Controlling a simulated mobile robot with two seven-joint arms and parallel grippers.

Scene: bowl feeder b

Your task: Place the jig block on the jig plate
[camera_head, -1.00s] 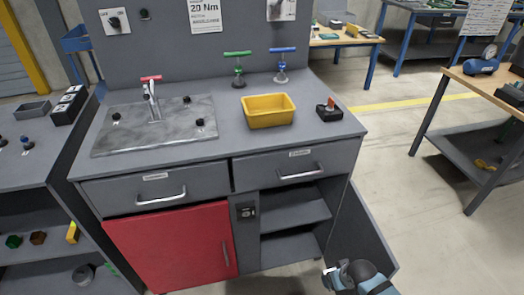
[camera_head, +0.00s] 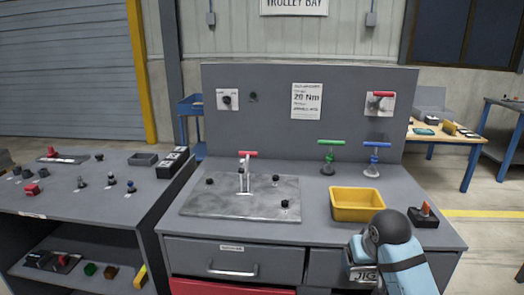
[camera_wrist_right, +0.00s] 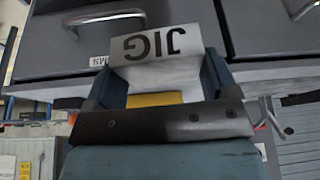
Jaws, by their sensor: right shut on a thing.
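The jig block is a light grey block marked "JIG" (camera_wrist_right: 157,62) in the right wrist view, where my right gripper (camera_wrist_right: 165,88) is shut on it. In the head view the jig block (camera_head: 364,274) shows low at the cabinet front, partly hidden by my right arm. My right gripper (camera_head: 355,262) is in front of the drawers, below the worktop edge. The jig plate (camera_head: 225,203) is a grey metal plate lying on the worktop, with several black knobs and a red-handled clamp (camera_head: 246,172) at its back. My left gripper is not in view.
A yellow bin (camera_head: 357,204) stands right of the plate, with a red-button box (camera_head: 425,214) at the right edge. Green (camera_head: 329,156) and blue (camera_head: 374,158) T-handled tools stand behind it. The drawer handle (camera_head: 233,269) sticks out at the front. The left bench (camera_head: 65,208) holds small parts.

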